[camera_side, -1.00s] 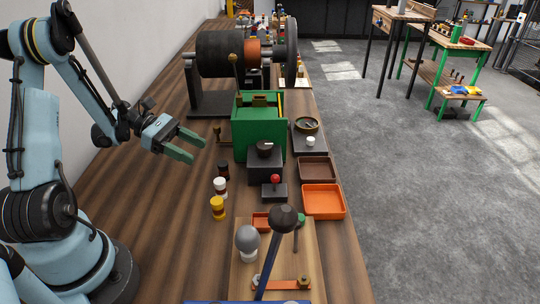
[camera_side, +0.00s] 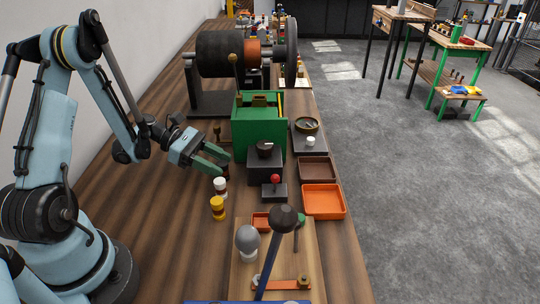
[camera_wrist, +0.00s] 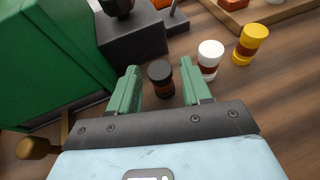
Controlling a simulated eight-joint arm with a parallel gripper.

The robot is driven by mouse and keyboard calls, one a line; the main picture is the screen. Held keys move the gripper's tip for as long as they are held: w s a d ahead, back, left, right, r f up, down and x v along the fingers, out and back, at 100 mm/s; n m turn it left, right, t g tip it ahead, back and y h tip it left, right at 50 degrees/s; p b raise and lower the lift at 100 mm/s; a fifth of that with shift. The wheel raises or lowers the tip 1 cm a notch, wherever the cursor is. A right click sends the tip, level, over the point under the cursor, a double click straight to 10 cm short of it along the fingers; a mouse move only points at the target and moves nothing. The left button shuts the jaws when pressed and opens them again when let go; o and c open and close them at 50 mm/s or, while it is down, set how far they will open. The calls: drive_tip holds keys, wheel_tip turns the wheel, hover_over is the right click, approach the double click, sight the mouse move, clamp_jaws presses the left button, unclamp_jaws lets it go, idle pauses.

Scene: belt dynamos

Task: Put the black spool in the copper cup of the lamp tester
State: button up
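The black spool (camera_wrist: 160,72) stands upright on the bench. In the wrist view it is between the two green fingers of my gripper (camera_wrist: 158,67), with a gap on each side. The gripper is open. In the side view my gripper (camera_side: 225,163) is beside the green box, and its fingers mostly hide the black spool. The lamp tester (camera_side: 241,274) is a wooden board at the front with a grey bulb (camera_side: 247,239) and a copper strip (camera_side: 280,284). I cannot clearly make out its copper cup.
A white spool (camera_side: 220,188) and a yellow spool (camera_side: 217,208) stand close by in a row. The green box (camera_side: 257,130), a dark block with a knob (camera_side: 265,166) and a red-knobbed switch (camera_side: 275,190) are nearby. A tall lever (camera_side: 268,262) rises before the board. An orange tray (camera_side: 323,201) lies right.

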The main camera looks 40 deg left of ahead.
clamp_jaws()
drive_tip(key=shift+r, duration=0.15)
